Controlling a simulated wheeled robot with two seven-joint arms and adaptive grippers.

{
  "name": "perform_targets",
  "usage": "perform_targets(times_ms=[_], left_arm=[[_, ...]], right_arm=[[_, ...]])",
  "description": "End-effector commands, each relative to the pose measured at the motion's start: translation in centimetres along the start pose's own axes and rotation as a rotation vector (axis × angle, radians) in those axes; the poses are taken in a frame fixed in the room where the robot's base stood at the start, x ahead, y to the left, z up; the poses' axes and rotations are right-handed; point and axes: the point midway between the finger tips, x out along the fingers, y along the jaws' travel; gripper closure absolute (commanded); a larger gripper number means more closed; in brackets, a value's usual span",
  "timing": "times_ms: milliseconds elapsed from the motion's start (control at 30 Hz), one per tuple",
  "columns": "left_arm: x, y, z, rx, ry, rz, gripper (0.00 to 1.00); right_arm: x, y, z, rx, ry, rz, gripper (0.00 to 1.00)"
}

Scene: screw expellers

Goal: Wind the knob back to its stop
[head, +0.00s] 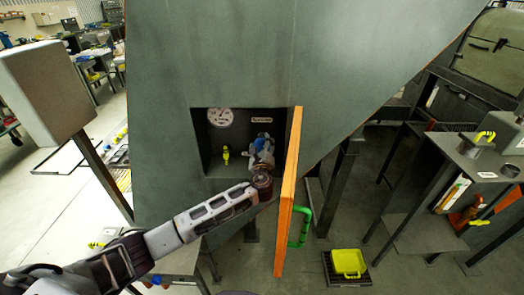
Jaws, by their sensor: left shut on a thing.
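My left arm reaches from the lower left into a square recess (220,165) in the large grey-green machine. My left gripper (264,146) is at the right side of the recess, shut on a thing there. The knob is mostly hidden by the gripper; a little blue shows at its tip, and I cannot tell whether that belongs to the knob. A round white gauge (220,117) and a small label (261,120) are on the recess's back wall. A small yellow-green handle (225,155) is left of the gripper. My right gripper is out of view.
An orange door (289,190) with a green handle (301,228) stands open, edge towards me, just right of the recess and close to my left wrist. A yellow container (349,262) sits low on the right. A grey box on a post (45,88) stands at the left.

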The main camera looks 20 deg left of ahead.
Motion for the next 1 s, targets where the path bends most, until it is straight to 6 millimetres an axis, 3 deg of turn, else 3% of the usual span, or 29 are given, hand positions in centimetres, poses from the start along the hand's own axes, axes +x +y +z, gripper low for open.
perform_targets(times_ms=[467,700,1000], left_arm=[[-0.1,0.1,-0.3,-0.451,-0.001,0.0,0.64],[0.0,0.1,-0.2,-0.674,-0.001,0.001,0.64],[0.0,0.0,-0.1,-0.907,-0.001,0.001,0.64]], right_arm=[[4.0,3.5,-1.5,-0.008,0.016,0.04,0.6],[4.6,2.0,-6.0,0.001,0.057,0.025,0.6],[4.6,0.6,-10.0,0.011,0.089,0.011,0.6]])
